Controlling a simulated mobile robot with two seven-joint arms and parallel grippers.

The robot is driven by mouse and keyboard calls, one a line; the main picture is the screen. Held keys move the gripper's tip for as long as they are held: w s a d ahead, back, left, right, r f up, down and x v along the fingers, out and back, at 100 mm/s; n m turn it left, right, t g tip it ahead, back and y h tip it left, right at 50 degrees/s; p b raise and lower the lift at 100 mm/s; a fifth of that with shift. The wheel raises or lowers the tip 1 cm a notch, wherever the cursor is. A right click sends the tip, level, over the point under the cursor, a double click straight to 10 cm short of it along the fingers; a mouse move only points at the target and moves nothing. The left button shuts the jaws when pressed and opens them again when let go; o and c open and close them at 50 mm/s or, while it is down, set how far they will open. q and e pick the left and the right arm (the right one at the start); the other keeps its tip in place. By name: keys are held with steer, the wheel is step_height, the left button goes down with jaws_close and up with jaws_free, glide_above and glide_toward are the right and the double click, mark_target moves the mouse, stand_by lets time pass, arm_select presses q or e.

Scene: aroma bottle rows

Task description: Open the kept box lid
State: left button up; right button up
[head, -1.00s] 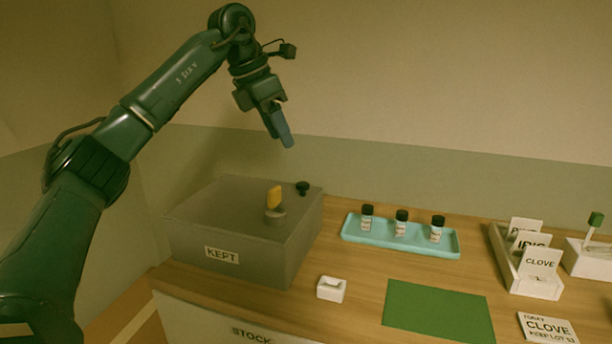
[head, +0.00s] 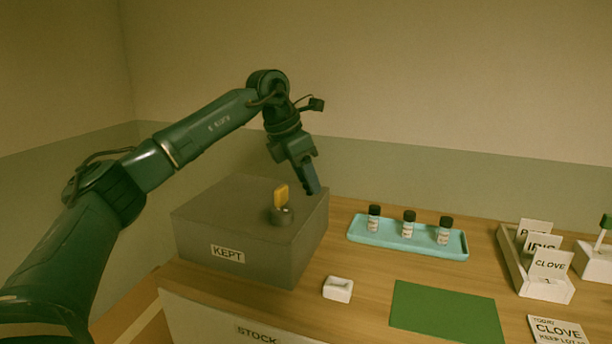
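The kept box (head: 205,247) is a grey box with a "KEPT" label on its front, on the left of the table. Its lid (head: 228,201) is shut. A yellow piece (head: 281,196) stands in a round grey holder on the lid. A black knob seen on the lid's back right earlier is now hidden behind my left gripper (head: 312,191). That gripper points down at the lid's back right corner. Its fingers overlap in this view, so their opening does not show, and I cannot tell whether they touch the knob. My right gripper is out of view.
A light blue tray (head: 357,237) with three black-capped bottles stands right of the box. A small white block (head: 338,289) and a green mat (head: 446,312) lie in front. A card holder (head: 543,288) stands at the right. A drawer labelled "STOCK" (head: 257,335) is below.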

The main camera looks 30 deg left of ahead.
arm_select(q)
jaws_close()
steer(key=shift+r, duration=0.1)
stand_by(0.4)
